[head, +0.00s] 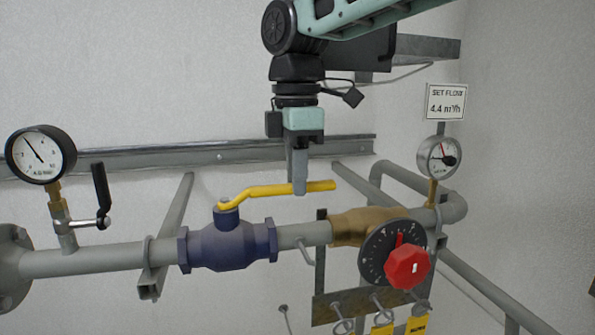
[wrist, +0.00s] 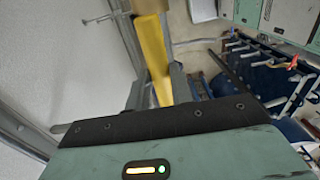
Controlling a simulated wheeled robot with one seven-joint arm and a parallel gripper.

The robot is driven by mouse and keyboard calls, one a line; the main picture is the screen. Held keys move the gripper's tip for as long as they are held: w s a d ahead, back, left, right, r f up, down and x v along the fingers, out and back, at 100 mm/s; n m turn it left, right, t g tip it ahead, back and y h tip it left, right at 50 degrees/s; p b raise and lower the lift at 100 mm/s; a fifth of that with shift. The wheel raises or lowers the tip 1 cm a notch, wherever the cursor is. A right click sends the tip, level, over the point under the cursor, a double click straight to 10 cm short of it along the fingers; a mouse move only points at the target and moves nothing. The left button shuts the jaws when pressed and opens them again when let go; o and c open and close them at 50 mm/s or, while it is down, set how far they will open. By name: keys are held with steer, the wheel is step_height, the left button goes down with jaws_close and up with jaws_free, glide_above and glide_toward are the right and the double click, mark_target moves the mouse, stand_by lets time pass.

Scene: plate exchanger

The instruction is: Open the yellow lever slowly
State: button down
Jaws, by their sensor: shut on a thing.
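The yellow lever (head: 268,193) sits on top of a blue valve (head: 230,246) in the grey pipe. It points to the right, nearly in line with the pipe and slightly raised at its far end. My gripper (head: 300,186) comes down from above and is shut on the lever near its free end. In the wrist view the yellow lever (wrist: 154,50) runs between the two fingers of my gripper (wrist: 156,90). The fingertips partly hide the lever there.
A pressure gauge (head: 41,154) with a black-handled cock (head: 102,196) stands at the left. A brass valve (head: 360,226) with a red knob (head: 407,267) is right of the lever. A flow gauge (head: 438,157) stands below a sign (head: 446,101) reading "SET FLOW 4.4 m³/h". A rail (head: 200,156) runs behind.

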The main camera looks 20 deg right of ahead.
steer(key=shift+w+r, duration=0.15)
steer(key=c, duration=1.2)
jaws_free()
step_height(320, 180, up, 17)
steer(key=shift+r, duration=0.15)
